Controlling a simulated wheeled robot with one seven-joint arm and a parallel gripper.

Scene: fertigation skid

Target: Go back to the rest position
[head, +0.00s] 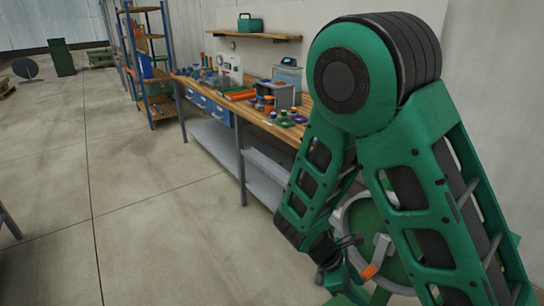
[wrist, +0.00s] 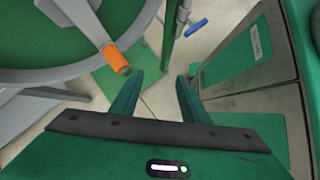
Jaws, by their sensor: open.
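My gripper (wrist: 160,76) is open in the wrist view, its two green fingers apart with nothing between them. A grey-rimmed wheel with a green disc fills the upper left of that view, and its orange handle (wrist: 113,55) is close to the left fingertip, outside the jaws. I cannot tell whether they touch. In the head view, my green arm folds down at the right, in front of the wheel (head: 345,205). The orange handle also shows there (head: 370,271). My gripper is hard to make out in the head view, low beside the wheel.
A green post and a blue-handled lever (wrist: 197,26) stand beyond the fingers. A grey panel with green parts (wrist: 245,65) is close on the right. A workbench (head: 200,88) with jars and boxes runs along the wall, beside a blue shelf rack (head: 150,100).

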